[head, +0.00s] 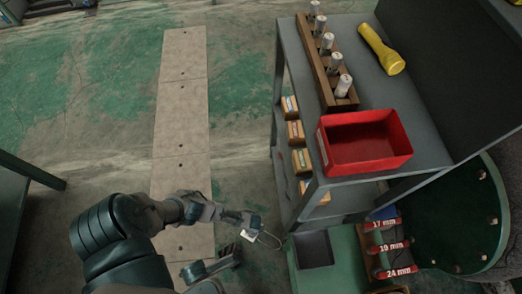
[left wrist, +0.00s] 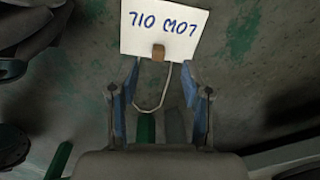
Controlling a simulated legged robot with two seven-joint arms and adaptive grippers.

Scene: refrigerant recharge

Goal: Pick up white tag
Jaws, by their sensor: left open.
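My left gripper (left wrist: 160,100) is open, one finger on each side of the loop; the tag is mostly beyond the fingertips. In the head view the small tag (head: 248,235) and its loop show by my left gripper (head: 242,240). I cannot tell whether a finger touches the loop. My right gripper is not in view.
A grey bench (head: 408,98) with a red bin (head: 363,141), a rack of canisters (head: 326,66) and a yellow flashlight (head: 381,48) stands at the right. Open floor lies left.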

